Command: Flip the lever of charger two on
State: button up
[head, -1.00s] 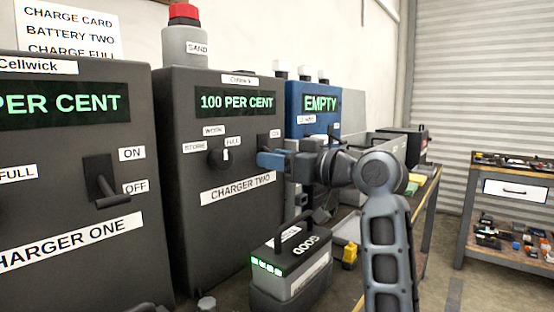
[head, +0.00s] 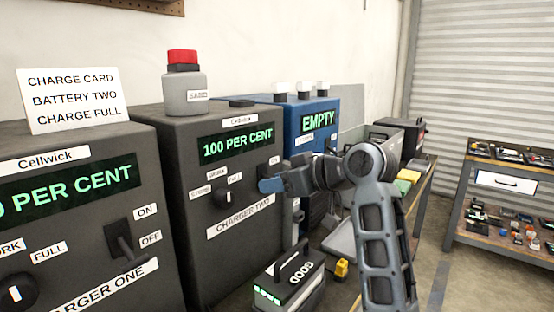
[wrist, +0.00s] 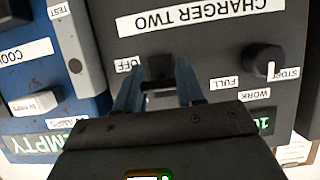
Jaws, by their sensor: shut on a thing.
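Charger two (head: 171,162) is a dark grey box with a green "100 PER CENT" display (head: 238,145) and a black dial (head: 223,196). My gripper (head: 268,185) is at the right side of its front, just below the ON label (head: 275,160). In the upside-down wrist view, the two fingers (wrist: 157,92) are shut on the black lever (wrist: 157,72), beside the OFF label (wrist: 127,65). The gripper hides much of the lever, and I cannot tell its exact angle. The CHARGER TWO label also shows in the wrist view (wrist: 201,18).
Charger one (head: 90,170) stands to the left with its own lever (head: 122,242). A blue unit (head: 318,150) reading EMPTY stands close on the right. A battery (head: 287,280) marked GOOD sits in front. A red-capped bottle (head: 183,85) stands on top of charger two.

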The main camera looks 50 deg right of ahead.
jog(key=shift+r+g+p, duration=1.05)
jog(key=shift+g+p, duration=0.65)
jog(key=shift+p, duration=2.9)
jog(key=g+p, duration=0.1)
jog(key=p, duration=0.3)
jog(key=shift+w+r+g, duration=0.1)
jog(key=shift+w+g, duration=0.05)
jog(key=shift+g, duration=0.25)
jog(key=shift+p, duration=0.3)
jog(key=o, duration=1)
jog(key=shift+o, duration=0.2)
jog(key=v, duration=0.7)
jog(key=shift+r+b, duration=0.3)
jog(key=shift+b, duration=0.1)
